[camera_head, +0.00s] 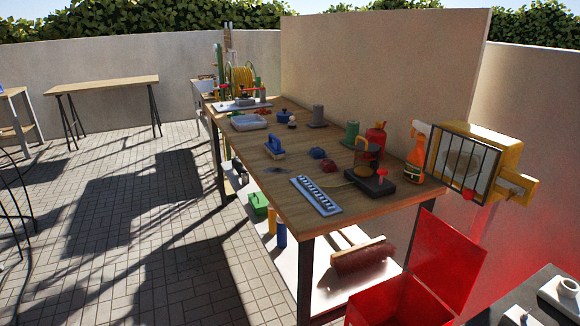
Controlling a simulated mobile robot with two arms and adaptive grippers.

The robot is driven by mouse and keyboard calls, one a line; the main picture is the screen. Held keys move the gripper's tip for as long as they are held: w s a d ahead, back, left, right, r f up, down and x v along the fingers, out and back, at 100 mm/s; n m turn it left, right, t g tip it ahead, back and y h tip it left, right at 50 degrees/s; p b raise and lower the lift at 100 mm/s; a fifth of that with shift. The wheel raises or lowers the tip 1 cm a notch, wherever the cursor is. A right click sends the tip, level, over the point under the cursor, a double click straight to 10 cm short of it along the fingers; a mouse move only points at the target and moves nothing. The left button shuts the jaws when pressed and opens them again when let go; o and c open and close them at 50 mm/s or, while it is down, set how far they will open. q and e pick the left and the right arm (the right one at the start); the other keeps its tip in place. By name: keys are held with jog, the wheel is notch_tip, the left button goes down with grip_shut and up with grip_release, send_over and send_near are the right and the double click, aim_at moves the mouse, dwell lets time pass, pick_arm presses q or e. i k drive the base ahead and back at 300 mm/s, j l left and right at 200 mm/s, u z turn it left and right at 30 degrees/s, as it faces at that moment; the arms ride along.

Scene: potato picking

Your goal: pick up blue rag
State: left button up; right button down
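A small crumpled dark blue cloth (317,153), which looks like the blue rag, lies on the wooden workbench (300,211) near its middle. A dark red crumpled cloth (328,166) lies just in front of it. A blue-handled brush or scraper (274,148) stands to its left, apart from it. Neither of my grippers is in view.
A white-blue slotted strip (315,196) and a dark device (370,182) lie near the bench's front. Paved floor at left is mostly clear.

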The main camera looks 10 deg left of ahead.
aim_at(317, 153)
jog(key=j+z, duration=0.1)
jog(key=z, duration=0.6)
jog(key=j+z, duration=0.4)
jog(key=j, duration=0.3)
jog(key=j+z, duration=0.4)
jog(key=j, duration=0.35)
jog(key=k+j+z, duration=0.15)
jog(key=j+z, duration=0.2)
jog(key=j, duration=0.35)
